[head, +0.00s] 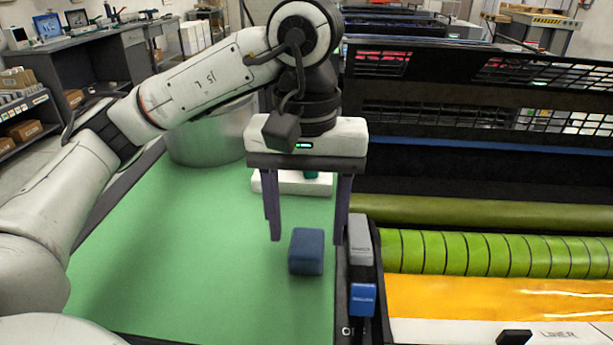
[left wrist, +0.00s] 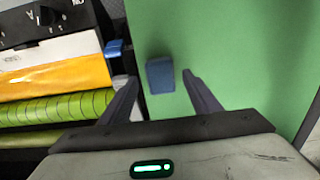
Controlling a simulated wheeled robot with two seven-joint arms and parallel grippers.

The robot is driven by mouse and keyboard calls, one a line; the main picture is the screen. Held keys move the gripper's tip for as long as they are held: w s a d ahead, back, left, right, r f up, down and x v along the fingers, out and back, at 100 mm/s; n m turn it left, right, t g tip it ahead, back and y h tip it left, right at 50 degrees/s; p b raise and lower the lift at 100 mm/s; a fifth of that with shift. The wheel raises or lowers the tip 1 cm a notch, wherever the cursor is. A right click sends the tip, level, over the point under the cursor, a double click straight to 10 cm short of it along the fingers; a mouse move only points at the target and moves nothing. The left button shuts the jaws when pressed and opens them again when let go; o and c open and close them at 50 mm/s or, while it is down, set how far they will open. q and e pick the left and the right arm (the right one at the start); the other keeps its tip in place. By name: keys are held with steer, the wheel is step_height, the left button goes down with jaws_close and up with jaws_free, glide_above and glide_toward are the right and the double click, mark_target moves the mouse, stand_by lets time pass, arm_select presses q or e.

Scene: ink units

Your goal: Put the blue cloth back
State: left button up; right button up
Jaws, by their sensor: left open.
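The blue cloth (head: 307,251) is a small dark-blue folded block lying on the green mat (head: 190,250), near the mat's right edge. I cannot tell the exact height between the fingertips and the cloth. My right gripper is not in view.
A white block-like item (head: 292,183) with a green part lies behind my gripper. A large metal pot (head: 206,135) stands at the mat's back. A grey box (head: 360,241) and a blue box (head: 362,299) sit along the right edge, beside the press rollers (head: 480,254). The mat's left is clear.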

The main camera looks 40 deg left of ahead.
mark_target(307, 245)
arm_select(q)
step_height(307, 245, up, 8)
steer(key=p, duration=0.1)
steer(key=shift+p, duration=0.3)
